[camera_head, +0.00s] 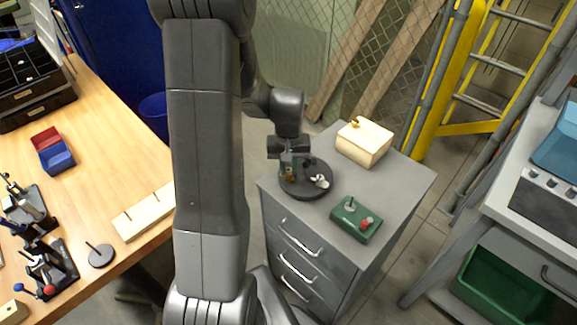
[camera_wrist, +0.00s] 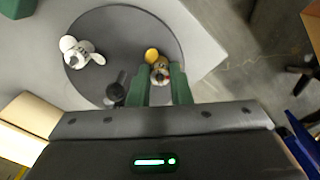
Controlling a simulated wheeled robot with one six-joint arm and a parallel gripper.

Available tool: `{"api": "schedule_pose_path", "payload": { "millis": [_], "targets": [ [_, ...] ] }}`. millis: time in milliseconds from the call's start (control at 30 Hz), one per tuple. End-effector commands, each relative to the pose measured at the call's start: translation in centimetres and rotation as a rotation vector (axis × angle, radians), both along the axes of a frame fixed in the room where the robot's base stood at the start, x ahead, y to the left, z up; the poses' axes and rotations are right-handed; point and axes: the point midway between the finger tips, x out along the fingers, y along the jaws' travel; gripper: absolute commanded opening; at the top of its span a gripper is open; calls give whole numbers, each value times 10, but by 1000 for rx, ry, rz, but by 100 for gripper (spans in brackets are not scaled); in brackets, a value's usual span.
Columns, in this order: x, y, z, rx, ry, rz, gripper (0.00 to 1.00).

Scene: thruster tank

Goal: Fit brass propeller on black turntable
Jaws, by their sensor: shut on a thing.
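The black turntable (camera_head: 300,192) is a round dark disc on the grey drawer cabinet; it fills the middle of the wrist view (camera_wrist: 110,30). A white propeller (camera_head: 320,181) lies on it, seen at the left in the wrist view (camera_wrist: 80,52). A short black upright piece (camera_wrist: 116,91) stands on the disc to the left of my fingers. My gripper (camera_wrist: 161,84), with green fingers, is shut on the brass propeller (camera_wrist: 152,56) over the disc's edge area. The fingers hide part of it. I cannot tell whether the propeller touches the disc.
On the cabinet top (camera_head: 407,178) stand a cream box (camera_head: 365,142) with a brass piece on top and a green control box (camera_head: 355,218) with a red knob. A wooden bench (camera_head: 105,195) with trays and small stands is at the left. A grey bench stands at the right.

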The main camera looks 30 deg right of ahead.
Motion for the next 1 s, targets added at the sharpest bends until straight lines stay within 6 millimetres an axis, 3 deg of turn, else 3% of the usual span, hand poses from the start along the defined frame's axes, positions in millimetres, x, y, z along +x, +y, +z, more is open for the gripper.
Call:
{"api": "schedule_pose_path", "payload": {
  "millis": [400,433,567,867,1000],
  "targets": [
    [0,0,-5,0,0,0,0],
    [0,0,-5,0,0,0,20],
    [0,0,-5,0,0,0,44],
    [0,0,-4,0,0,0,44],
    [1,-1,8,-3,-3,0,44]
  ]
}}
